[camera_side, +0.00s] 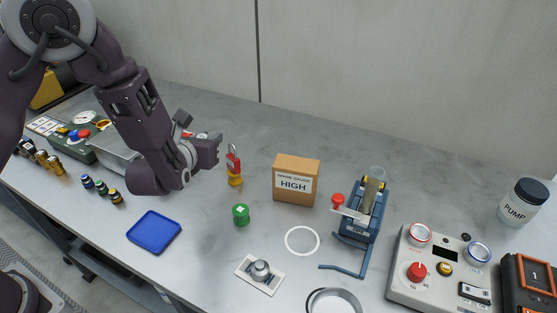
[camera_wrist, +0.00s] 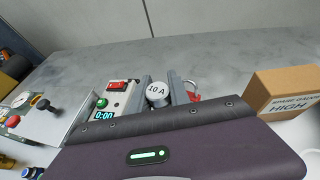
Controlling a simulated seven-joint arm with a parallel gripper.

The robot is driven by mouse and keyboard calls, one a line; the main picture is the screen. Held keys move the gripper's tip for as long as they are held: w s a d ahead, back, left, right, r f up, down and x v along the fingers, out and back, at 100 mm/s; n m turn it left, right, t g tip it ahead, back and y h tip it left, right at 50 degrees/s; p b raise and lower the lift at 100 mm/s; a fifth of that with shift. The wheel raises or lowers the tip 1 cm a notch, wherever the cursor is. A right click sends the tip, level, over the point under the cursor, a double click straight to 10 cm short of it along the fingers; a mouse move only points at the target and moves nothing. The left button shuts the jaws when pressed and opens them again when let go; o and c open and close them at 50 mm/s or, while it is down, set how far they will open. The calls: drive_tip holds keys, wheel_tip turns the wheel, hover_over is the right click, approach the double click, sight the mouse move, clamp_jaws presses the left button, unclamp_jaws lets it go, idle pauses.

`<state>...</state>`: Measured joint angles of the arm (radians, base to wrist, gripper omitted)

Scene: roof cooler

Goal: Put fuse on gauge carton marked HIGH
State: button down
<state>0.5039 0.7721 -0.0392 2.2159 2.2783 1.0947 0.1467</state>
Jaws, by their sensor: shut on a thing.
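My gripper (camera_side: 213,148) is raised above the bench, to the left of the gauge carton and higher than it. In the wrist view my gripper (camera_wrist: 161,90) is shut on a grey round-topped fuse (camera_wrist: 157,93) marked "10 A". The fuse cannot be made out in the side view. The brown gauge carton (camera_side: 296,178) stands upright on the bench, with a white label reading HIGH and nothing visible on its top. It also shows at the right of the wrist view (camera_wrist: 283,85), clear of my gripper.
A red padlock (camera_side: 233,161) on an amber piece stands between my gripper and the carton. A green cylinder (camera_side: 241,214) is in front, a blue clamp-like device (camera_side: 364,211) right of the carton. A blue tray (camera_side: 154,232) lies front left. Bare bench lies behind the carton.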

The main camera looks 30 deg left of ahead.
drive_tip(key=w+d+r+m+h, duration=0.2)
drive_tip(key=w+d+r, duration=0.1)
drive_tip(key=d, duration=0.4)
drive_tip(key=w+d+r+m+h, duration=0.2)
drive_tip(key=d+r, duration=0.2)
drive_tip(key=d, duration=0.2)
drive_tip(key=w+d+r+m+h, duration=0.1)
drive_tip(key=w+d+r+h, duration=0.15)
drive_tip(key=d, duration=0.45)
wheel_tip(320, 180, down, 9)
drive_tip(key=shift+w+r, duration=0.1)
drive_tip(key=c, duration=1.2)
unclamp_jaws()
drive_tip(key=shift+c, duration=0.2)
